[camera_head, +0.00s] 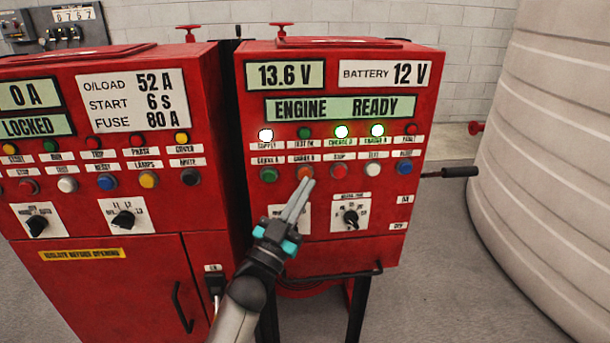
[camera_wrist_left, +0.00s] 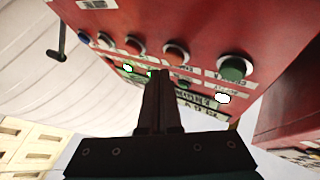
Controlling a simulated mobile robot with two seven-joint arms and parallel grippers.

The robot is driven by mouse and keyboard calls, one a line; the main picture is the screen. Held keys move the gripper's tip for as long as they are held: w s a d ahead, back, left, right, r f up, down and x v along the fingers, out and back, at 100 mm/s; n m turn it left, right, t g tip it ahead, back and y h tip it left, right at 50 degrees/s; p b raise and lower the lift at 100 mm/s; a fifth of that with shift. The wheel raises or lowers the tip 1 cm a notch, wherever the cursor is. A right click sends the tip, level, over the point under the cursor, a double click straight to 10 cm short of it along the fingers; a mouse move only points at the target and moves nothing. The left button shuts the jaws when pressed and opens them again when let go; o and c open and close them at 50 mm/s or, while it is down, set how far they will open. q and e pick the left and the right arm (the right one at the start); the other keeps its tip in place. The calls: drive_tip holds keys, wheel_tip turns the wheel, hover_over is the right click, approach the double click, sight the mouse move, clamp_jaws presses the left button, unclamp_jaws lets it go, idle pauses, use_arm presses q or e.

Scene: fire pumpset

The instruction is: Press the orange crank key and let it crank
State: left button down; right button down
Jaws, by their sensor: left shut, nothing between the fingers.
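The orange crank key (camera_head: 305,172) is a round button in the key row of the right red panel, second from the left. Its cap also shows in the left wrist view (camera_wrist_left: 177,52). My left gripper (camera_head: 308,183) is shut and empty, with its fingertips just below the key in the head view. In the left wrist view the shut fingers (camera_wrist_left: 160,74) point at the panel, close beside the key. I cannot tell whether the tips touch it. The display (camera_head: 340,108) reads "ENGINE READY". My right gripper is in neither view.
A green key (camera_head: 269,174) and a red key (camera_head: 338,172) flank the orange one. A selector knob (camera_head: 350,217) sits below right. One white and two green lamps are lit above. Another red cabinet (camera_head: 110,200) stands left; a pale tank (camera_head: 550,160) stands right.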

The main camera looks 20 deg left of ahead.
use_arm(q)
drive_tip(key=shift+w+a, duration=0.25)
drive_tip(key=shift+w, duration=0.15)
drive_tip(key=shift+w+a, duration=0.2)
drive_tip(key=shift+w, duration=0.1)
idle(0.8)
drive_tip(key=shift+s, duration=0.1)
idle(0.3)
drive_tip(key=shift+s+d+p, duration=0.3)
drive_tip(key=shift+s+d, duration=0.15)
drive_tip(key=shift+s, duration=0.15)
drive_tip(key=s+d, duration=0.1)
drive_tip(key=s+p, duration=0.1)
drive_tip(key=s, duration=0.1)
drive_tip(key=s+d+p, duration=0.1)
drive_tip(key=shift+s+d, duration=0.15)
drive_tip(key=shift+d, duration=0.15)
